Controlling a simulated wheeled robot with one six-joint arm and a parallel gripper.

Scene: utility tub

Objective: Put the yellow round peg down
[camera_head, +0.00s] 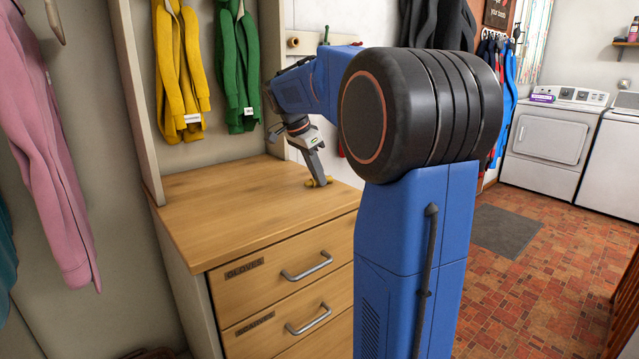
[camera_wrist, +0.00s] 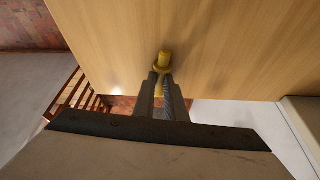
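The yellow round peg (camera_head: 329,180) is at the tip of my gripper (camera_head: 317,181), at the level of the wooden dresser top (camera_head: 225,210), near its back right part. In the wrist view the peg (camera_wrist: 164,60) sticks out past the fingertips, with a wider yellow collar just below its end. My gripper (camera_wrist: 161,88) has its two dark fingers close on either side of the peg, and yellow shows between them. The peg looks touching or very near the wood; I cannot tell which.
The dresser top is otherwise bare to the left and front. A yellow jacket (camera_head: 180,65) and a green jacket (camera_head: 238,70) hang behind it. A pink garment (camera_head: 45,150) hangs at the left. Drawers with metal handles (camera_head: 306,266) face front. A washing machine (camera_head: 545,140) stands far right.

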